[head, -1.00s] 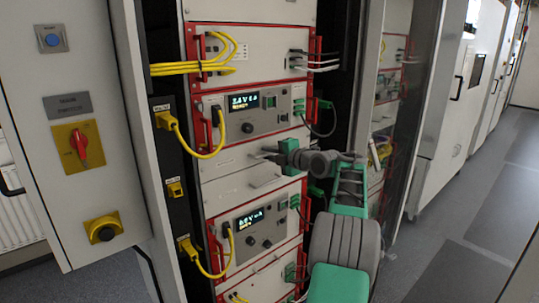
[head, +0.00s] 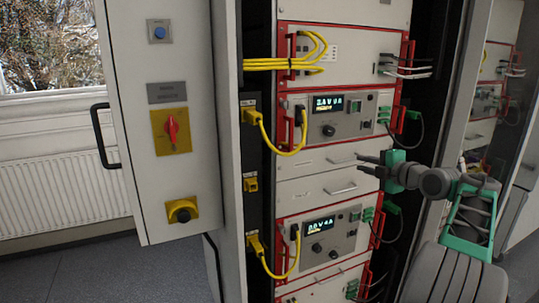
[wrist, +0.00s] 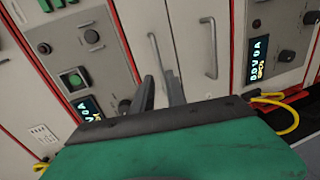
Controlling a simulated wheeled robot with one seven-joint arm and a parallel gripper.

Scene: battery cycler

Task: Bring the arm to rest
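My arm (head: 466,210) reaches in from the lower right of the head view, with grey joints and green covers. My gripper (head: 360,162) points left in front of the blank light panels of the rack, near a panel handle (head: 342,188). Its two dark fingers are apart with nothing between them. In the wrist view the fingers (wrist: 158,92) rise past the gripper's green body, with a narrow gap and two panel handles beyond. I cannot tell how far the fingertips are from the panels.
The rack holds red-framed units with lit displays (head: 328,103) and yellow cables (head: 290,65). Green connectors and dark cables (head: 385,115) hang close to the gripper. An open cabinet door (head: 165,95) with a red switch (head: 172,130) stands at left. A glass door (head: 480,100) stands at right.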

